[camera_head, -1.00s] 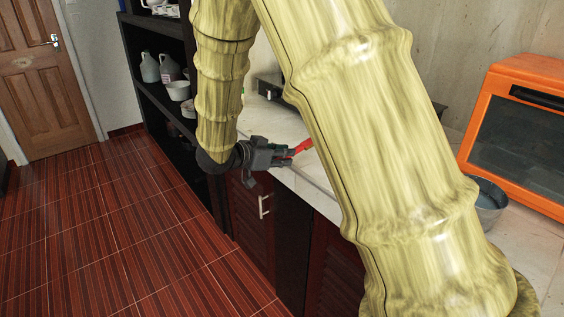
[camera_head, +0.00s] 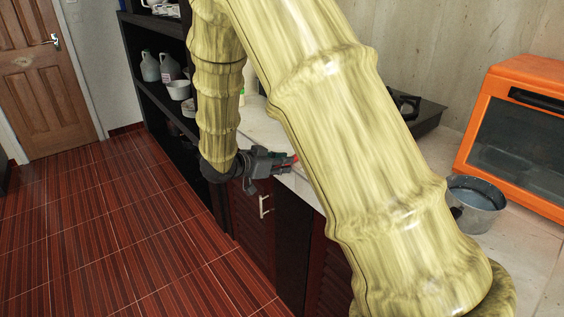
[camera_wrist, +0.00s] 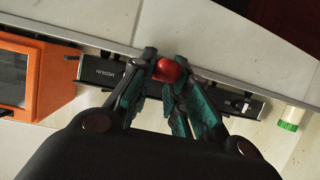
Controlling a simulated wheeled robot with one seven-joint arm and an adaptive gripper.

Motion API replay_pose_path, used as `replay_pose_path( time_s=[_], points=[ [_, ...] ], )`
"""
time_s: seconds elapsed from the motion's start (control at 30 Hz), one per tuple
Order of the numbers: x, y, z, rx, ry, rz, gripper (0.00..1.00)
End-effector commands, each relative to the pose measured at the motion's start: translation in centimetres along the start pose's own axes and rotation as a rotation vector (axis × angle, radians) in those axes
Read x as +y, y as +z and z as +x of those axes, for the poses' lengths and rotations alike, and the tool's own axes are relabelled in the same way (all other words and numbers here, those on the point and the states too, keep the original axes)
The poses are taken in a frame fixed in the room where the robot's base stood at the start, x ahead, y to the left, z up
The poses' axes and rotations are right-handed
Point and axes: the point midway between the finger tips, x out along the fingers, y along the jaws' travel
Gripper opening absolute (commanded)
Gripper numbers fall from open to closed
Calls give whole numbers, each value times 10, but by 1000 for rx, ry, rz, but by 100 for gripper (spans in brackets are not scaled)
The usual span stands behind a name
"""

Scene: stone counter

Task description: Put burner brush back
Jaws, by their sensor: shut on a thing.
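My gripper (camera_head: 284,163) is at the edge of the counter (camera_head: 262,128), above the dark red cabinet doors. It is shut on a red thing, which looks like the handle of the burner brush (camera_head: 295,159). In the wrist view, its rounded red end (camera_wrist: 168,70) sits between the fingertips of my gripper (camera_wrist: 166,80). The rest of the brush is hidden, partly by my arm in the head view. A black stove (camera_head: 424,112) stands on the counter behind my arm and also shows in the wrist view (camera_wrist: 106,74).
An orange oven (camera_head: 550,73) and a metal pot (camera_head: 474,205) stand on the counter at the right. A green-capped bottle (camera_wrist: 291,117) shows in the wrist view. Dark shelves (camera_head: 160,98) with jugs stand at the left. The tiled floor (camera_head: 120,230) is clear.

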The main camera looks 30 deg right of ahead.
Motion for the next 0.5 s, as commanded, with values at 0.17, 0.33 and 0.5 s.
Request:
replay_pose_path(
  time_s=[0.17,0.33,0.5],
  points=[
    [0,1,0,0,0,0,39],
    [0,1,0,0,0,0,39],
    [0,1,0,0,0,0,39]
  ],
)
